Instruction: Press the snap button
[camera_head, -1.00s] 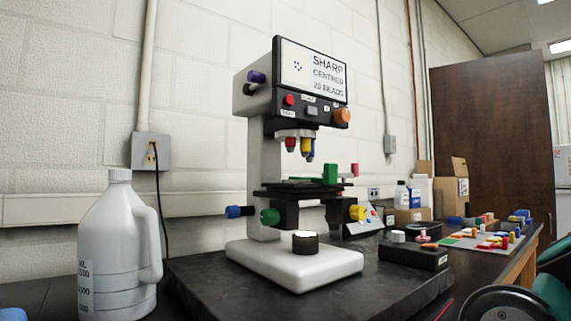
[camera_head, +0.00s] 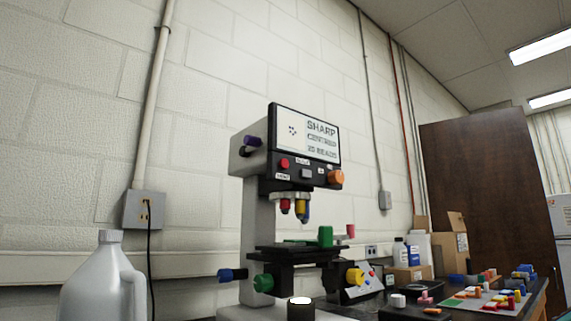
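The microscope (camera_head: 258,215) stands left of centre, with a screen (camera_head: 306,135) at its top reading "SHARP CENTRED" and a third line about beads. The panel below the screen has a red button (camera_head: 285,163), a grey square button (camera_head: 306,173) and an orange knob (camera_head: 336,177). Small white labels sit beside them, too small to read surely, so I cannot tell for certain which button is the snap button. Neither button is covered. My gripper is not in view.
A white jug (camera_head: 100,285) stands at the lower left, close to the microscope. A purple knob (camera_head: 252,141) and a blue knob (camera_head: 232,275) stick out leftward. Coloured small parts on a board (camera_head: 490,303) and cardboard boxes (camera_head: 448,242) are at the right.

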